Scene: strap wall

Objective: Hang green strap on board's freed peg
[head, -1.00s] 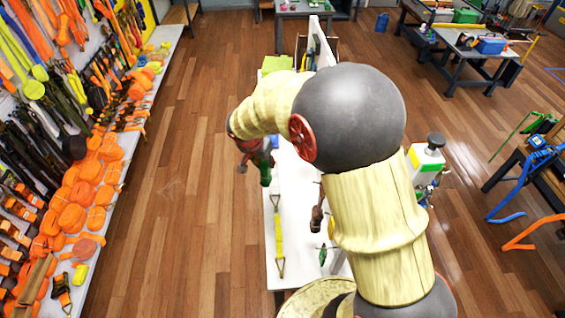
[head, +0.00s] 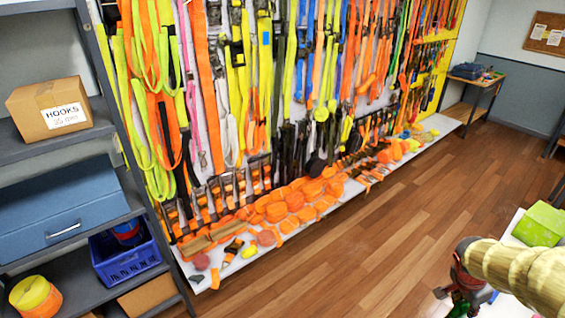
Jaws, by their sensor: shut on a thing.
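My gripper (head: 463,284) is low at the right of the head view, partly cut off by the bottom edge. It is shut on a small dark green thing (head: 463,306), which is too small and too cut off to tell whether it is the green strap. The strap board (head: 300,110) fills the middle of the view, far from my gripper, with many hanging straps in orange, yellow, green and blue. Lime-green straps (head: 152,180) hang at its left end. I cannot make out a bare peg among them.
A grey shelf with a cardboard box (head: 58,108) and a blue crate (head: 122,256) stands at the left. Orange rolls (head: 295,200) lie on a ledge below the board. A green box (head: 540,224) sits at the right. The wooden floor between is clear.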

